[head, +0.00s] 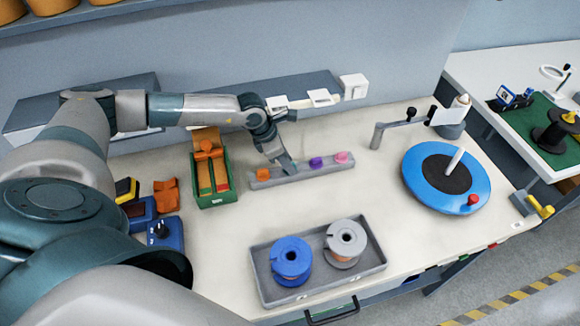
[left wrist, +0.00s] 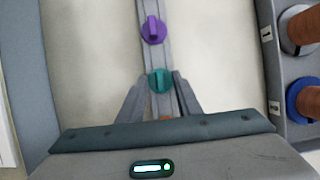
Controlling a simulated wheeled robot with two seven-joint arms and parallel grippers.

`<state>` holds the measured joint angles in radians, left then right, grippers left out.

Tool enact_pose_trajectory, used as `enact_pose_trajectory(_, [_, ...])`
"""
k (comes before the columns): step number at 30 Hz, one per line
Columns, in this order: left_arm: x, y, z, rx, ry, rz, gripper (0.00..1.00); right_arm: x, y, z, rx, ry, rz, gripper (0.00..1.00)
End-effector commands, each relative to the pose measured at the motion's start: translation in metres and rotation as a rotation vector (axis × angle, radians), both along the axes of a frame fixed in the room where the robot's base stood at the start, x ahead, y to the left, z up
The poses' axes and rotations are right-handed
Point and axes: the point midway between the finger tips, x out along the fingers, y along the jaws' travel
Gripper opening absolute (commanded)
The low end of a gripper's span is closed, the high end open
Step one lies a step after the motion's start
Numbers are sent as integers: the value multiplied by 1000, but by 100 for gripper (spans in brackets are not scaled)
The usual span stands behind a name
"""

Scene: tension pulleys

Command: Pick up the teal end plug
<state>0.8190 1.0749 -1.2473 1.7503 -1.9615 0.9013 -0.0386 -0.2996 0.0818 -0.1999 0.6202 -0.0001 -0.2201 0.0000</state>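The teal end plug (left wrist: 160,80) sits in the grey rail (head: 318,168), in line with a purple plug (left wrist: 154,30). In the left wrist view it lies between the fingertips of my left gripper (left wrist: 160,84), which are apart on either side of it. I cannot tell whether they touch it. In the head view my left gripper (head: 283,164) points down at the rail, between an orange plug (head: 263,174) and the purple plug (head: 316,162), and hides the teal one. My right gripper is not in view.
A pink plug (head: 342,157) is at the rail's right end. A green box (head: 215,198) stands left of it. A grey tray (head: 373,262) with blue and grey spools is in front. A blue disc (head: 418,184) stands at right. The table between rail and tray is clear.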

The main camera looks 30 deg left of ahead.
Motion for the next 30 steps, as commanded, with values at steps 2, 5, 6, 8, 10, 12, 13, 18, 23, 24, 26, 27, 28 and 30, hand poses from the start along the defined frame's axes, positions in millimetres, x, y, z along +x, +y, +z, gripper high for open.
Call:
enact_pose_trajectory(2, [0, 0, 0, 0, 0, 0, 31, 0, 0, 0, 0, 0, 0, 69])
enact_pose_trajectory(5, [0, 0, 0, 0, 0, 0, 31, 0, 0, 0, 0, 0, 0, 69])
enact_pose_trajectory(6, [0, 0, 0, 0, 0, 0, 31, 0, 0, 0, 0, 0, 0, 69])
enact_pose_trajectory(8, [0, 0, 0, 0, 0, 0, 31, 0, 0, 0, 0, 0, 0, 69])
enact_pose_trajectory(10, [0, 0, 0, 0, 0, 0, 24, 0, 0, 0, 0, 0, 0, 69])
enact_pose_trajectory(12, [0, 0, 0, 0, 0, 0, 7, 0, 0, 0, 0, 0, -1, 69])
enact_pose_trajectory(13, [0, 0, 0, 0, 0, 0, 0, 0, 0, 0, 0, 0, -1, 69])
enact_pose_trajectory(18, [0, 0, 0, 0, 0, 0, 0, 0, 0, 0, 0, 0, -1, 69])
enact_pose_trajectory(23, [0, 0, 0, 0, 0, 0, 0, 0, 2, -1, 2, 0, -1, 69])
enact_pose_trajectory(24, [0, 0, 1, -1, -1, 0, 0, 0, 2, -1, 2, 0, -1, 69])
enact_pose_trajectory(26, [0, 0, 2, -1, -1, 0, 0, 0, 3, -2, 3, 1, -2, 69])
enact_pose_trajectory(27, [1, 0, 3, -1, -2, 0, 0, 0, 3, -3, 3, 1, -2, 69])
enact_pose_trajectory(28, [1, 0, 4, -1, -2, 0, 0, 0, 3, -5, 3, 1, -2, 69])
enact_pose_trajectory(30, [1, 0, 8, -1, -2, 0, 0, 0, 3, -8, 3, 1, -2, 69])
